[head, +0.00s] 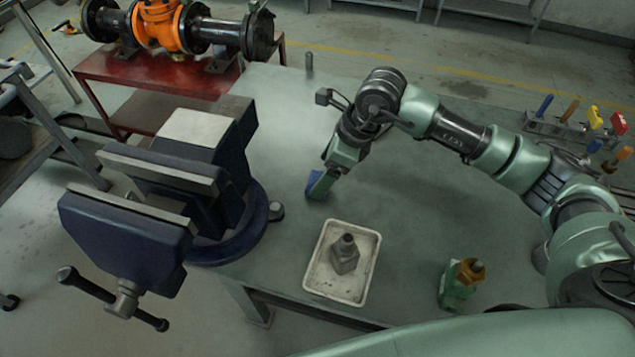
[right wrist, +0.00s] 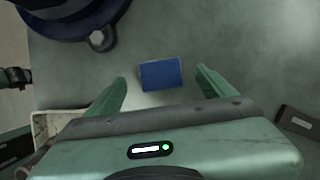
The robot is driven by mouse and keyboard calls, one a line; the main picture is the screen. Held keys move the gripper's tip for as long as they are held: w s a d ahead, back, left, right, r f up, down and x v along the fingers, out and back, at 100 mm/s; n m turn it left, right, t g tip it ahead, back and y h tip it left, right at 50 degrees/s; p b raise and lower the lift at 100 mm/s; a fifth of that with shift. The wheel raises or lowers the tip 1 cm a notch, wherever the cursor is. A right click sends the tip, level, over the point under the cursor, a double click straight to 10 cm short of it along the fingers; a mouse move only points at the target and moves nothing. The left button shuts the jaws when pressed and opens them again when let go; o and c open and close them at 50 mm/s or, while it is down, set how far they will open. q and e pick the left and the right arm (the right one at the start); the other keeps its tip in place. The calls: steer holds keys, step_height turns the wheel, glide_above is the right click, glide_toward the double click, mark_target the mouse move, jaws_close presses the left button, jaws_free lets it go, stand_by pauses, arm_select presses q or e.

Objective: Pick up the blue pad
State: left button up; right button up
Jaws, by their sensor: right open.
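The blue pad (right wrist: 161,74) lies flat on the bench in the right wrist view, ahead of and between the fingers of my right gripper (right wrist: 162,85). In the head view only part of the blue pad (head: 313,179) shows, beside the fingers of my right gripper (head: 319,187). My right gripper is open, with a finger to either side of the pad and a gap to each. How high the fingertips are above the bench is hard to tell. My left gripper is not in view.
A blue vise (head: 215,180) stands left of the pad. A white tray (head: 322,287) with a grey metal part (head: 344,254) lies nearer. A green and brass part (head: 461,282) stands to the right. A tool rack (head: 560,130) is at the far right. Bare bench (head: 275,115) lies behind.

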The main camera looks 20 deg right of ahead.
steer(key=x, duration=0.2)
steer(key=shift+s+d+f, duration=0.1)
steer(key=shift+f, duration=0.65)
steer(key=shift+c, duration=0.3)
steer(key=c, duration=1.4)
steer(key=shift+o, duration=0.2)
step_height(320, 180, up, 20)
steer(key=b, duration=0.1)
steer(key=shift+b, duration=0.3)
